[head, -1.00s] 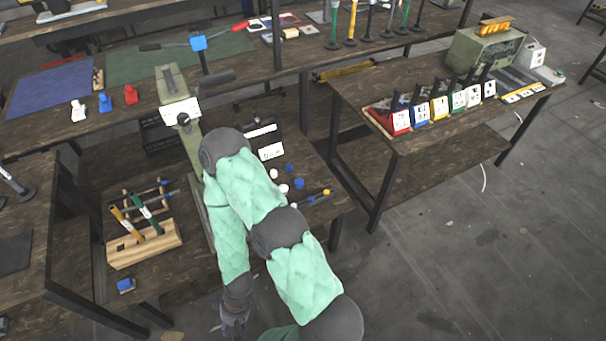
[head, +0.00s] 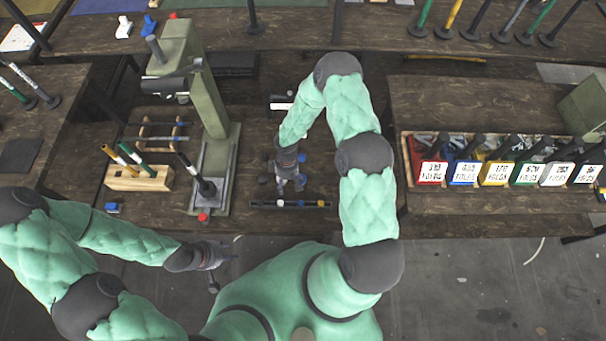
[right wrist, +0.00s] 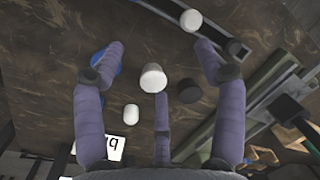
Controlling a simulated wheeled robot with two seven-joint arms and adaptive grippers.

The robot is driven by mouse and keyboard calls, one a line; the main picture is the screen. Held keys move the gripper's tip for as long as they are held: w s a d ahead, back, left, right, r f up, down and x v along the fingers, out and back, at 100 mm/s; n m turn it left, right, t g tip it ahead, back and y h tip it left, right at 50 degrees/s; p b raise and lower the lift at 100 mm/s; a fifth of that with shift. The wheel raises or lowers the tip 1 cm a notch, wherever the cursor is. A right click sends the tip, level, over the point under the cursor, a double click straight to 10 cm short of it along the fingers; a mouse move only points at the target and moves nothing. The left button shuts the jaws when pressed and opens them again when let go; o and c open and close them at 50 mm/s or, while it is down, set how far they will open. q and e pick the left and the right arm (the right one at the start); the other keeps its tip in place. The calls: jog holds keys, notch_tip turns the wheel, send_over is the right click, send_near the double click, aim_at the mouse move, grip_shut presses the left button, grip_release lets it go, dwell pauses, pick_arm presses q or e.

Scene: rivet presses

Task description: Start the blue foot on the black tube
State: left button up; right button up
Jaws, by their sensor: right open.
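My right gripper (head: 289,186) is over the small round caps on the table, right of the green press. In the right wrist view its fingers (right wrist: 158,58) are spread, with a white cap (right wrist: 153,77) below between them. A blue foot (head: 301,158) lies beside the gripper; a blue piece also shows partly behind one finger (right wrist: 104,62). A black tube (head: 187,162) with a white band leans or stands at the press base, its lower end at a dark round piece. My left gripper (head: 215,256) is in front of the table edge; its fingers are too small to read.
The green press (head: 203,90) stands left of my right gripper. A wooden rack (head: 138,180) holds yellow and green tubes. A dark strip with small coloured pieces (head: 290,204) lies near the front edge. Labelled coloured bins (head: 465,172) stand on the right table.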

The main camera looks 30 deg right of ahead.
jog(key=w+d, duration=0.1)
jog(key=d, duration=0.1)
jog(key=w+d+n+h, duration=0.1)
jog(key=d, duration=0.1)
jog(key=w+d+r+h+p, duration=0.1)
jog(key=w+d, duration=0.1)
jog(key=f, duration=0.1)
jog(key=f+b, duration=0.1)
jog(key=f, duration=0.2)
jog(key=shift+s+d+f, duration=0.25)
jog(key=shift+d, duration=0.15)
jog(key=shift+s+d+f+b, duration=0.15)
jog(key=shift+f+b, duration=0.15)
jog(key=shift+f, duration=0.7)
jog(key=shift+s+d+f+b, duration=0.1)
jog(key=shift+s+f+b, duration=0.2)
jog(key=shift+f, duration=0.65)
jog(key=shift+s+d+f+b, duration=0.1)
jog(key=shift+f+b, duration=0.25)
jog(key=shift+f, duration=0.65)
jog(key=c, duration=1.1)
